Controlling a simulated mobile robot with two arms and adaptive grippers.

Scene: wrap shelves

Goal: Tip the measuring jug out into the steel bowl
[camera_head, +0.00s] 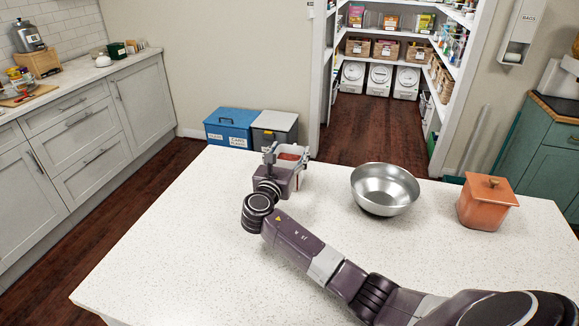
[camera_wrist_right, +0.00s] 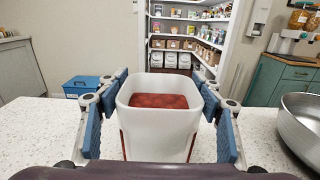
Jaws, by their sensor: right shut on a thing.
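The measuring jug (camera_wrist_right: 158,120) is a white, open-topped container with reddish contents, upright between the fingers in the right wrist view. It also shows in the head view (camera_head: 293,163), partly hidden by the gripper. My right gripper (camera_head: 284,155) is shut on the jug from both sides, near the far left part of the worktop. The steel bowl (camera_head: 385,190) stands on the worktop to the right of the jug, apart from it, and looks empty. Part of the bowl shows at the right edge of the right wrist view (camera_wrist_right: 302,122). My left gripper is not in view.
An orange lidded canister (camera_head: 486,203) stands right of the bowl on the white worktop (camera_head: 200,240). The worktop's left and front left are clear. A blue bin (camera_head: 229,128) and a grey bin (camera_head: 275,130) stand on the floor beyond its far edge.

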